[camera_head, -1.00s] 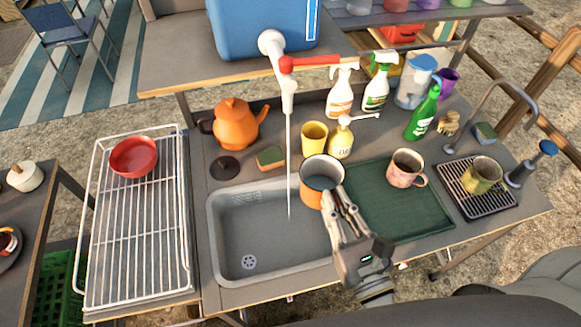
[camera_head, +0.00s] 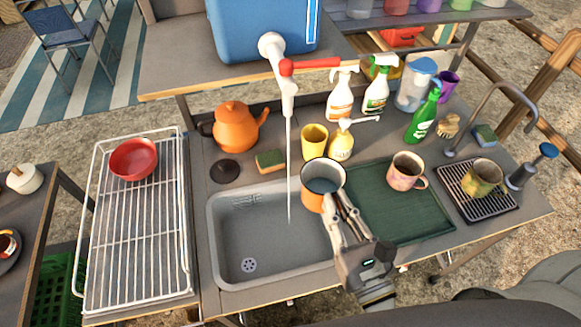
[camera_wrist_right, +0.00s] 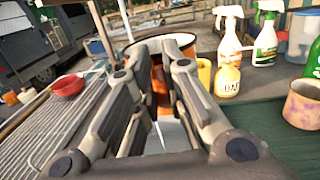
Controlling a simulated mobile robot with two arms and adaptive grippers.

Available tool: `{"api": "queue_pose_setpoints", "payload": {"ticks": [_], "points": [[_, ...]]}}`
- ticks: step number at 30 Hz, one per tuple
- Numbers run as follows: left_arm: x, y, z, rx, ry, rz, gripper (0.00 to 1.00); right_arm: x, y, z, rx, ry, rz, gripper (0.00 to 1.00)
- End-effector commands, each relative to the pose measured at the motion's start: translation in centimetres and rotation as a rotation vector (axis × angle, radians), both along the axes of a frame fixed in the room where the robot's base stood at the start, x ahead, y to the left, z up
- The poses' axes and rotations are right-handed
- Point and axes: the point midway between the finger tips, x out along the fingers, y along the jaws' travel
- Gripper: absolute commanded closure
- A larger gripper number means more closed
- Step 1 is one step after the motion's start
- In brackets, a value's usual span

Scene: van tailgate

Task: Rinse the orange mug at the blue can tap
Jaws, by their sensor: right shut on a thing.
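The orange mug (camera_head: 313,197) has a pale inside and stands upright by the right end of the grey sink (camera_head: 262,278). My right gripper (camera_head: 340,208) is shut on it from the front. In the right wrist view the gripper (camera_wrist_right: 160,60) has the orange mug (camera_wrist_right: 160,88) between its fingers, which hide much of it. The blue can (camera_head: 262,22) has a white tap (camera_head: 288,88) with a red lever. A thin stream of water runs from the tap into the sink, left of the mug. My left gripper is not in view.
A yellow cup (camera_head: 314,140), a soap bottle (camera_head: 341,146) and a sponge (camera_head: 270,160) stand behind the sink. A green tray (camera_head: 400,225) with a patterned mug (camera_head: 405,172) lies to the right. A white rack (camera_head: 140,240) with a red bowl (camera_head: 134,158) is left.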

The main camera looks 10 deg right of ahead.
Motion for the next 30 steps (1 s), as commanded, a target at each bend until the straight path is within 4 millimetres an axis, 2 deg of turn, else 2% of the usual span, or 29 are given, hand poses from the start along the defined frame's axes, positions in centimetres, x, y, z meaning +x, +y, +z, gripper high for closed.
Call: {"api": "queue_pose_setpoints", "payload": {"ticks": [11,30], "points": [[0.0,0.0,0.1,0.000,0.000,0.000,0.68,-0.1,-0.1,0.2,-0.001,-0.001,0.000,1.00],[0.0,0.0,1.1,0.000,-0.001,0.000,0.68,-3.7,-3.1,3.9,-0.001,0.000,0.001,1.00]]}}
